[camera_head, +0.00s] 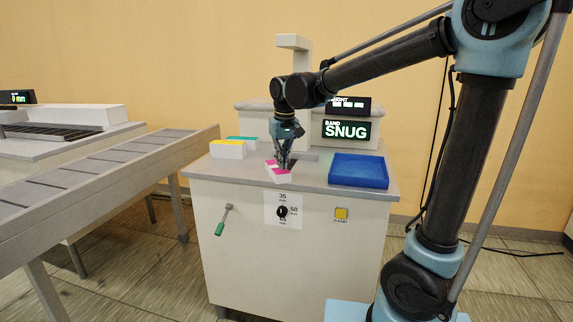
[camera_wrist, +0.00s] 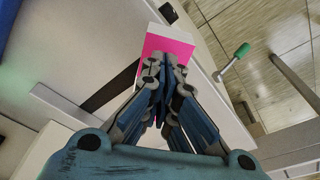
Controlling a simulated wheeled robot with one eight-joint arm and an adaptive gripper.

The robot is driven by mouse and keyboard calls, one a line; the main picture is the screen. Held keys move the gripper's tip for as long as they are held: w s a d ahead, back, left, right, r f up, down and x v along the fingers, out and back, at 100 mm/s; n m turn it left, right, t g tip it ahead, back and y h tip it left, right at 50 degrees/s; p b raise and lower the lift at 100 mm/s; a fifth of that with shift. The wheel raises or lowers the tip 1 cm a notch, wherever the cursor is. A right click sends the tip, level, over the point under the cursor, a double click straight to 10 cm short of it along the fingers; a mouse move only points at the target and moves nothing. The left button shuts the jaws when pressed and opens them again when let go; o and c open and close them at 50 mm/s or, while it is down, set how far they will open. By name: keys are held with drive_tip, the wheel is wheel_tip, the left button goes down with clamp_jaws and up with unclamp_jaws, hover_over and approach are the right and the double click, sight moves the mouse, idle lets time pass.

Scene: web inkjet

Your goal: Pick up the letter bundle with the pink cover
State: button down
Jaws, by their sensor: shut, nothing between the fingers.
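The letter bundle with the pink cover (camera_head: 279,176) lies on the grey top of the banding machine, near its front edge. It is a white block with a pink top, and it also shows in the wrist view (camera_wrist: 172,45), partly hidden by my fingers. My gripper (camera_head: 284,165) points down right over the bundle. In the wrist view my gripper (camera_wrist: 165,62) has its fingertips together in front of the pink cover, with nothing seen between them. I cannot tell whether the tips touch the cover.
Bundles with a yellow cover (camera_head: 228,149) and a green cover (camera_head: 243,139) stand to the left. A blue tray (camera_head: 358,171) is to the right. A display (camera_head: 346,130) reads "SNUG". A green-handled lever (camera_head: 223,220) and a dial (camera_head: 282,211) are on the front. A conveyor (camera_head: 110,165) runs at left.

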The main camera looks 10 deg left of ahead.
sight(275, 164)
drive_tip(key=w+a, duration=0.1)
drive_tip(key=w, duration=0.1)
drive_tip(key=w+a, duration=0.2)
drive_tip(key=w, duration=0.1)
drive_tip(key=shift+w+a, duration=0.35)
drive_tip(key=shift+w+a+f, duration=0.1)
drive_tip(key=shift+w+f, duration=0.05)
drive_tip(key=shift+w, duration=0.05)
drive_tip(key=shift+s+f, duration=0.2)
drive_tip(key=shift+f, duration=0.4)
drive_tip(key=shift+s+d+f, duration=0.1)
drive_tip(key=shift+s+d, duration=0.7)
drive_tip(key=shift+s, duration=0.3)
drive_tip(key=shift+s+d, duration=0.75)
drive_tip(key=shift+s, duration=0.35)
